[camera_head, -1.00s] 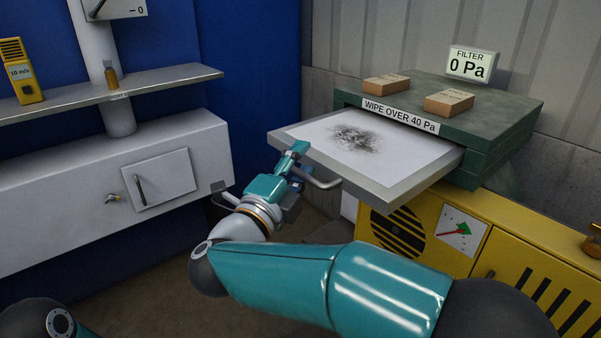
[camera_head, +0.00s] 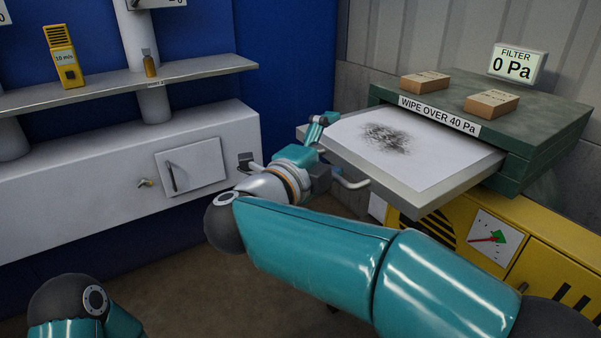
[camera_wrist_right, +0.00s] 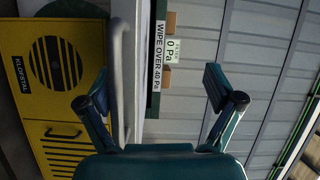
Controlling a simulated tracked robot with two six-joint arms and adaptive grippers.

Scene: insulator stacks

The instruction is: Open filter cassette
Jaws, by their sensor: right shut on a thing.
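The filter cassette is a grey tray (camera_head: 400,195) with a white sheet (camera_head: 440,150) that bears a dark smudge. It is slid out from the dark green housing (camera_head: 545,125) labelled "WIPE OVER 40 Pa". A grey bar handle (camera_head: 352,183) is on its front. My right gripper (camera_head: 320,138) is at the handle's left part, shut on it; its teal body hides part of the bar. In the right wrist view the handle (camera_wrist_right: 125,60) runs between the two fingers of the gripper (camera_wrist_right: 160,92), nearer the left one. My left gripper is out of view.
Two tan blocks (camera_head: 425,81) (camera_head: 491,102) and a display (camera_head: 514,65) reading "FILTER 0 Pa" stand on the housing. A yellow cabinet (camera_head: 560,235) is below. At left, a shelf (camera_head: 100,92) holds a yellow meter (camera_head: 64,62) and a small bottle (camera_head: 149,65).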

